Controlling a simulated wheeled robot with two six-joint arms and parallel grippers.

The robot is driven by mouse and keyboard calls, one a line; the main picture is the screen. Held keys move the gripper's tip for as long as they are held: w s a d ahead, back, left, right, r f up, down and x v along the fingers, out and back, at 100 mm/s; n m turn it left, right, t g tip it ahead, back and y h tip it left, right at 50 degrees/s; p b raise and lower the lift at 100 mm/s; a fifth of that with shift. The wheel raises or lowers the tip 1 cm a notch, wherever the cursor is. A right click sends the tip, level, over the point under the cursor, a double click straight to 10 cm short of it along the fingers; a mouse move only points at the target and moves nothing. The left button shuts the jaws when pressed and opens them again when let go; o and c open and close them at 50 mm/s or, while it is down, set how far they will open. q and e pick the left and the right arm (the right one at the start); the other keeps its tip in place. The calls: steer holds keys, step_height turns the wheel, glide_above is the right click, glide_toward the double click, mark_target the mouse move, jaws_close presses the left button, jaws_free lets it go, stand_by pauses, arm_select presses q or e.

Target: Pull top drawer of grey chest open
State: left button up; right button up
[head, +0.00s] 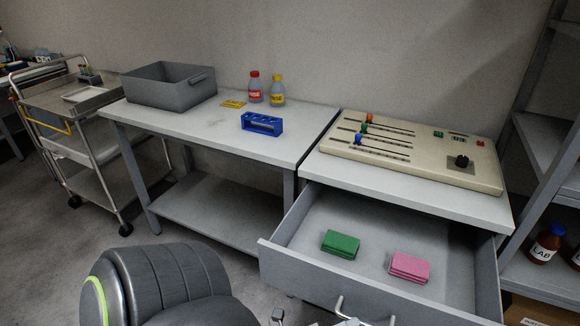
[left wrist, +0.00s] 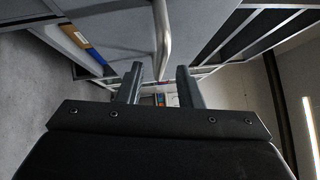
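The grey chest (head: 410,195) stands at the right in the head view. Its top drawer (head: 345,215) is pulled well out, showing a green block (head: 340,244) and a pink block (head: 409,267) lying flat inside. The drawer's silver bar handle (head: 340,308) shows at the bottom edge, and also in the left wrist view (left wrist: 161,40). My left gripper (left wrist: 158,75) is open, its two dark fingers apart on either side of the handle bar's line. I see gaps beside the bar; contact cannot be told. My right gripper is not in view.
A cream control panel (head: 415,153) lies on the chest. A table (head: 215,128) to its left carries a grey bin (head: 170,88), two bottles and a blue rack (head: 262,124). A trolley (head: 75,105) stands far left; shelves (head: 545,150) stand close at right.

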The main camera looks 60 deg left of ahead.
arm_select(q)
steer(key=b+v, duration=0.2)
steer(key=v, duration=1.1)
steer(key=shift+s, duration=0.35)
